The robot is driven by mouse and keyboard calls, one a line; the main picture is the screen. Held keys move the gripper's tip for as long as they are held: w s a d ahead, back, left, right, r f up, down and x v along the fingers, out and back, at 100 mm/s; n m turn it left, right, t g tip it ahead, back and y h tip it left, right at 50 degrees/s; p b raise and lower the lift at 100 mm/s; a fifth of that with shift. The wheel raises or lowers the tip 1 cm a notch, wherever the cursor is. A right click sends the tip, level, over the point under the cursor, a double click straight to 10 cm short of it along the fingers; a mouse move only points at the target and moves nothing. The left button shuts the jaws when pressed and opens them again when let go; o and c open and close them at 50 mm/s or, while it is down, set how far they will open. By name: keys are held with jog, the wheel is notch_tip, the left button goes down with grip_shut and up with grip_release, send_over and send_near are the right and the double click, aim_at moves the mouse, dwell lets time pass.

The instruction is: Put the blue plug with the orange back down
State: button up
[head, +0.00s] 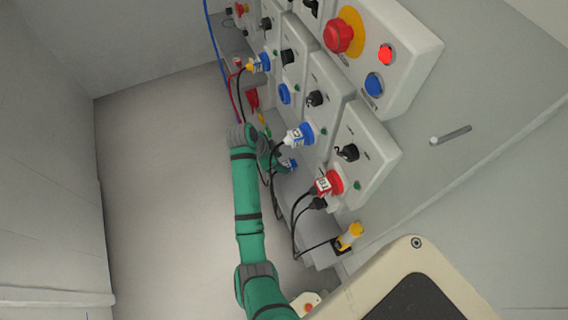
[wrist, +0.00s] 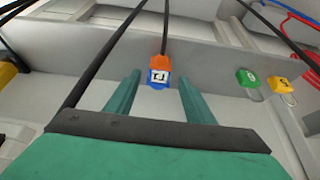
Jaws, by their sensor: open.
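The blue plug with the orange back (wrist: 160,74) shows in the wrist view, with a white label on its blue part and a black cable running up from its orange end. My gripper (wrist: 158,92) is open, one green finger on each side of the plug, with visible gaps between. I cannot tell how the plug is supported. In the head view my gripper (head: 272,157) is low beside the panel row. A small blue plug end with a white label (head: 289,164) shows next to it; its orange part is not clear there.
A blue-and-white plug (head: 299,136) and a red plug (head: 328,184) sit at the control boxes. A yellow plug (head: 350,236) is at the ledge's near end. In the wrist view, a green padlock (wrist: 248,79) and a yellow padlock (wrist: 279,86) hang right. Cables run close by.

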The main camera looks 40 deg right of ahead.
jog(key=v, duration=0.7)
jog(key=shift+a+r, duration=0.2)
jog(key=shift+r, duration=0.15)
jog(key=shift+f, duration=0.1)
jog(key=s+f+n+t+h, duration=0.1)
jog(key=f+n, duration=0.1)
jog(key=s+d+f+n+t, duration=0.1)
jog(key=s+f+n+t, duration=0.1)
jog(key=n, duration=0.1)
jog(key=s+f+n+t+h, duration=0.1)
jog(key=s+f+n+t, duration=0.1)
jog(key=f+n, duration=0.1)
jog(key=shift+s+d+f+h, duration=0.1)
jog(key=shift+s+d+h, duration=0.1)
jog(key=shift+s+h, duration=0.1)
jog(key=s+a+r+n+t+y, duration=0.2)
jog(key=s+a+n+t+y, duration=0.15)
jog(key=s+a+n, duration=0.4)
jog(key=s+a+r+n+t+y, duration=0.25)
jog(key=s+a+n+t, duration=0.2)
jog(key=s+a, duration=0.65)
jog(key=s+a+r+t+y, duration=0.1)
jog(key=s+a+r+t, duration=0.2)
jog(key=s+a+r, duration=0.3)
jog(key=a+r, duration=0.3)
jog(key=r, duration=0.3)
jog(key=shift+s+a+r+n+t+y, duration=0.2)
jog(key=shift+r+n+t+y, duration=0.1)
jog(key=shift+n+y, duration=0.1)
